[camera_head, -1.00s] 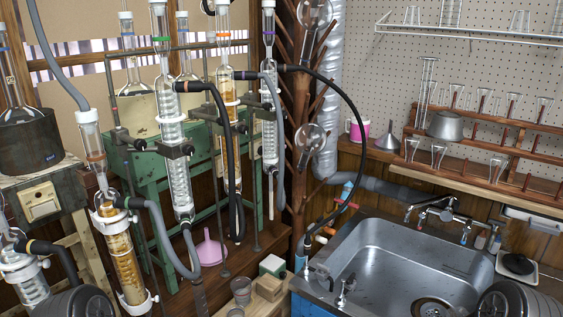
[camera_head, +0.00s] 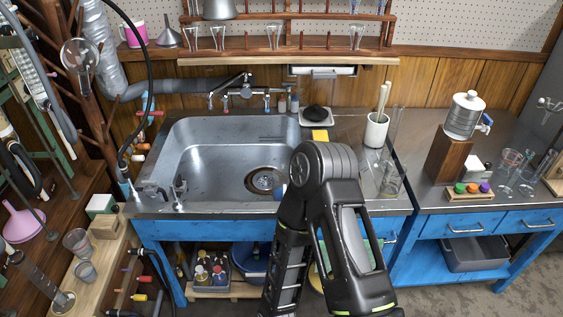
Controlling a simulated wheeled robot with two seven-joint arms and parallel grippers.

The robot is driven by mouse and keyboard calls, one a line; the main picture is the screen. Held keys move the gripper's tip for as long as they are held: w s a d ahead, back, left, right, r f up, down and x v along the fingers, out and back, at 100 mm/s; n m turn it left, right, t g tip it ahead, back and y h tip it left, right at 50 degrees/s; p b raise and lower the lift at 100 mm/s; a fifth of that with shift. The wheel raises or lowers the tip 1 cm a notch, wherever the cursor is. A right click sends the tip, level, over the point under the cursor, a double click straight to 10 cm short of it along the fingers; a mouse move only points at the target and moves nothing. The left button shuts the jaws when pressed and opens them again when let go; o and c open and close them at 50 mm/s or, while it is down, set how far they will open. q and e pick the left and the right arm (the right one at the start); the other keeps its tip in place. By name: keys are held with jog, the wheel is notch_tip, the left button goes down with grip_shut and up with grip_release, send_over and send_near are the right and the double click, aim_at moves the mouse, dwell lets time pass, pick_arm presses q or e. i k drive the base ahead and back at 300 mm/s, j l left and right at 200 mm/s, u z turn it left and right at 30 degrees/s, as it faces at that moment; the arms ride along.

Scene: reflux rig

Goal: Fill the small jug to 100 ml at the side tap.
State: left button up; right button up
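Two small clear vessels, an upper one (camera_head: 77,241) and a lower one (camera_head: 85,272), stand at the lower left. I cannot tell whether either is the small jug, and no level marks are readable. A small metal tap (camera_head: 180,188) stands on the sink's left front corner. A larger mixer tap (camera_head: 235,92) is at the sink's back. I cannot tell which is the side tap. One of my arms rises in front of the sink's right side, bent at its joint. Neither gripper's fingers show, and the arm hides part of the sink's front edge.
The steel sink (camera_head: 215,155) is empty. A white pot of utensils (camera_head: 377,130) and clear glassware (camera_head: 391,180) stand right of it. A dispenser with a blue tap (camera_head: 465,114) stands on a wooden block (camera_head: 449,154). A black hose (camera_head: 151,75) hangs at left.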

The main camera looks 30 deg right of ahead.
aim_at(284, 190)
jog(key=z, duration=1.1)
jog(key=i+l+z, duration=0.15)
jog(key=l, duration=0.1)
